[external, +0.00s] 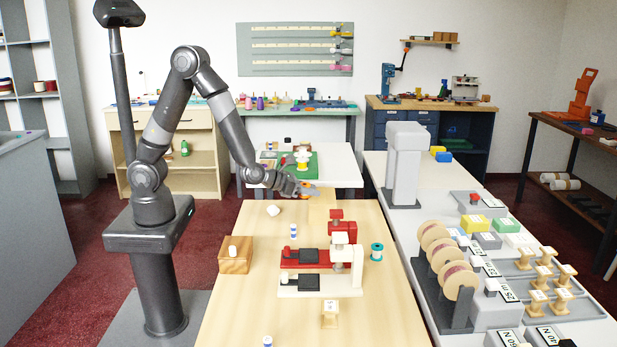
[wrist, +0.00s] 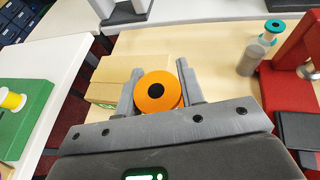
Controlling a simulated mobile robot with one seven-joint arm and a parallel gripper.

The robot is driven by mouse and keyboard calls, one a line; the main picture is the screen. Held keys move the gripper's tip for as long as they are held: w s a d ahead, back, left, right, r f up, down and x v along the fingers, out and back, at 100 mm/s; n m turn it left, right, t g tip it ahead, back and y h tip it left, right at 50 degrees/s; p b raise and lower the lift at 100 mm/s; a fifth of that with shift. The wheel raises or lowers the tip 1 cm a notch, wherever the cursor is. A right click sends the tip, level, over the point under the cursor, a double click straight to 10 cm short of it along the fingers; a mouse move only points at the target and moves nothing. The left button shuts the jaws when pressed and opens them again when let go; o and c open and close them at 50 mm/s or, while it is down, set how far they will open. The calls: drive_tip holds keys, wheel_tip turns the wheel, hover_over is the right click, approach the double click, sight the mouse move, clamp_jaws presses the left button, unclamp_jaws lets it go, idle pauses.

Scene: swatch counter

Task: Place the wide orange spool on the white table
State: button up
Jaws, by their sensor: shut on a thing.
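The wide orange spool (wrist: 172,94) is between my gripper's fingers (wrist: 158,92) in the wrist view, its round end with a dark centre hole facing the camera. My gripper (external: 305,190) is shut on it. In the external view only a little orange (external: 304,196) shows at the gripper, above the far end of the wooden table. The white table (external: 345,165) stands just behind that end. It also shows at the left of the wrist view (wrist: 55,55). A green mat (wrist: 15,125) on it bears a yellow and white spool (wrist: 12,99).
A cardboard box (wrist: 115,72) lies on the wooden table beyond the spool. A red machine (external: 305,257), a cream machine (external: 322,284) and a teal spool (external: 376,251) stand farther along that table. Another white counter (external: 400,215) runs along the right with several spools.

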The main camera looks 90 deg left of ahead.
drive_tip(key=s+d+m+h, duration=0.2)
drive_tip(key=d+m+h, duration=0.1)
drive_tip(key=d, duration=2.2)
drive_tip(key=s+d+f+m+h, duration=0.1)
drive_tip(key=s+d, duration=0.5)
drive_tip(key=d, duration=0.5)
drive_tip(key=s+d+f+m+h, duration=0.1)
drive_tip(key=s+d+h, duration=0.1)
drive_tip(key=s+d, duration=0.6)
hover_over(296, 311)
wheel_tip(296, 311, down, 6)
drive_tip(key=shift+a+f, duration=0.1)
drive_tip(key=shift+f, duration=2.05)
drive_tip(key=shift+f, duration=0.2)
drive_tip(key=o, duration=1)
drive_tip(key=shift+c, duration=0.2)
